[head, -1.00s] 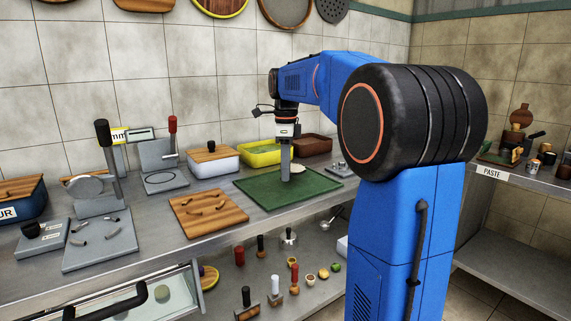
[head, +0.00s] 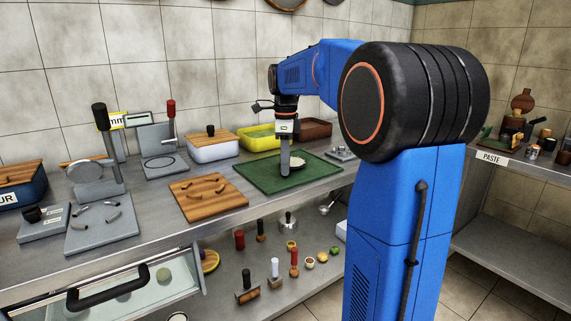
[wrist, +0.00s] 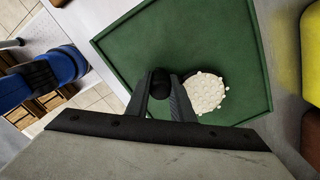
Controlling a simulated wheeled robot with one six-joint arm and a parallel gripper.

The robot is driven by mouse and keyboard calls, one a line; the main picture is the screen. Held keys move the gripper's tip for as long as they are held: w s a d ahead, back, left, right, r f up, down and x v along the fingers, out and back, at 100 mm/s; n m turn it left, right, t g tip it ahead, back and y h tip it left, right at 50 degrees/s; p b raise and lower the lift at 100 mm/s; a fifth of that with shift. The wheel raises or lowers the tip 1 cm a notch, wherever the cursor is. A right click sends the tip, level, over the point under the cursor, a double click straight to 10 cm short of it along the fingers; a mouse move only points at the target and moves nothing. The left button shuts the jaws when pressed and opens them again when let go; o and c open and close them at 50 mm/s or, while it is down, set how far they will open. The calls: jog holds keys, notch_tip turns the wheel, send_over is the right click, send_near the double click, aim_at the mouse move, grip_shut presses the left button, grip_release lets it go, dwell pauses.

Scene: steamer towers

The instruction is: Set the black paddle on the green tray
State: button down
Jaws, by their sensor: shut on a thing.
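My gripper (head: 285,172) is over the green tray (head: 260,182), pointing straight down. In the wrist view its grey fingers (wrist: 161,88) are shut on a black rounded end, the part that shows of the black paddle (wrist: 160,80). The rest of the paddle is hidden below, so I cannot tell whether it touches the tray (wrist: 205,35). A round whitish, bumpy patch (wrist: 206,93) with a dark edge lies just right of the fingers in the wrist view. It also shows behind the fingers in the head view.
A wooden board (head: 208,208) with small curved pieces lies left of the tray. A yellow bin (head: 258,140), a white box (head: 212,152) and a brown bin (head: 315,129) stand behind it. Grey presses stand further left. A lower shelf holds small tools.

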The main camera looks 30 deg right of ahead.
jog(key=shift+f, duration=0.45)
dwell(0.3)
jog(key=c, duration=1.8)
grip_release()
jog(key=shift+o, duration=0.2)
jog(key=shift+s+a, duration=0.15)
jog(key=shift+w+d+r, duration=0.15)
jog(key=shift+w+r, duration=0.05)
jog(key=shift+r, duration=0.95)
jog(key=shift+w+d+r, duration=0.1)
jog(key=shift+w+r, duration=0.05)
jog(key=shift+r, duration=1)
jog(key=shift+w+d+r, duration=0.15)
jog(key=shift+w+r, duration=0.05)
jog(key=shift+r, duration=0.95)
jog(key=o, duration=0.5)
jog(key=shift+o, duration=0.2)
notch_tip(320, 180, up, 17)
jog(key=shift+r, duration=0.15)
